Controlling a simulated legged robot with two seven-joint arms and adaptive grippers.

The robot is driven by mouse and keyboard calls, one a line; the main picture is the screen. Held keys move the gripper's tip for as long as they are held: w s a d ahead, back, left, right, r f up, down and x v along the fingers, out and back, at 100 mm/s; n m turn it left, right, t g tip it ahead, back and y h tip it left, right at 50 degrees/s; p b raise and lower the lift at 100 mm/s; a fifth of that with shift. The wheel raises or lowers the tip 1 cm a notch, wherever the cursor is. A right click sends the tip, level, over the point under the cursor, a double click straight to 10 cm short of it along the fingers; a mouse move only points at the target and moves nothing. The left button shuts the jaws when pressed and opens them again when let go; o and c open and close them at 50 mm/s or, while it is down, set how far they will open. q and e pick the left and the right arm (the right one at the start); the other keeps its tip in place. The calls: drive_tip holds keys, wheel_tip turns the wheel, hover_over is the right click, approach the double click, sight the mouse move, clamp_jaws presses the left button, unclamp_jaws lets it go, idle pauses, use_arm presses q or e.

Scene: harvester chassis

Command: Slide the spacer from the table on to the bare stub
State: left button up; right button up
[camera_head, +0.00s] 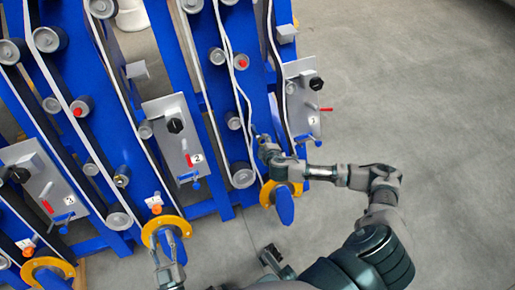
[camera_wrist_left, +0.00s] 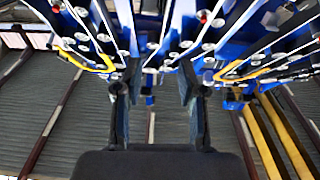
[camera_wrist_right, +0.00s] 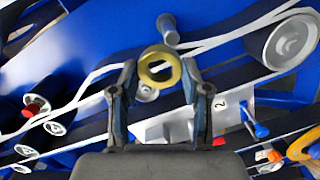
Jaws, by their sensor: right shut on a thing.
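The spacer (camera_wrist_right: 160,67) is a brass-yellow ring held between the fingertips of my right gripper (camera_wrist_right: 161,84). Its open hole faces the right wrist camera. A bare grey stub (camera_wrist_right: 168,28) stands out from the blue panel just above the ring in that view; the ring appears apart from it. In the head view my right gripper (camera_head: 265,147) is beside the panel, and the spacer is too small to make out there. My left gripper (camera_head: 167,250) is low in the head view; its fingers (camera_wrist_left: 155,100) are spread and empty.
Blue chassis panels (camera_wrist_right: 110,35) carry grey rollers (camera_wrist_right: 290,40), belts and red-capped parts. Grey plates with black knobs and red levers (camera_head: 303,95) flank my right gripper. Yellow rings (camera_head: 166,229) lie along the panels' lower ends. Grey floor (camera_head: 430,110) is clear at right.

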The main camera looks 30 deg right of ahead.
use_arm(q)
drive_tip(key=shift+t, duration=0.7)
drive_tip(key=r, duration=0.3)
drive_tip(key=s+a+r, duration=0.1)
drive_tip(key=shift+s+r+b, duration=0.1)
drive_tip(key=shift+r+b, duration=0.05)
drive_tip(key=shift+b, duration=0.25)
use_arm(e)
drive_tip(key=shift+s+a+f+n+t+y, duration=0.2)
drive_tip(key=shift+f+n+t, duration=0.1)
drive_tip(key=shift+f, duration=0.25)
drive_tip(key=shift+s+a+f+n+t+y, duration=0.1)
drive_tip(key=shift+s+f+n+t, duration=0.15)
drive_tip(key=shift+f, duration=0.25)
drive_tip(key=shift+w+d, duration=0.1)
use_arm(q)
drive_tip(key=r+t, duration=0.1)
drive_tip(key=r+t+b, duration=0.1)
drive_tip(key=shift+s+r+n+h, duration=0.3)
drive_tip(key=shift+s, duration=0.1)
use_arm(e)
drive_tip(key=x, duration=0.5)
drive_tip(key=shift+d+f, duration=0.1)
use_arm(q)
drive_tip(key=shift+d, duration=0.2)
use_arm(e)
drive_tip(key=shift+d, duration=0.1)
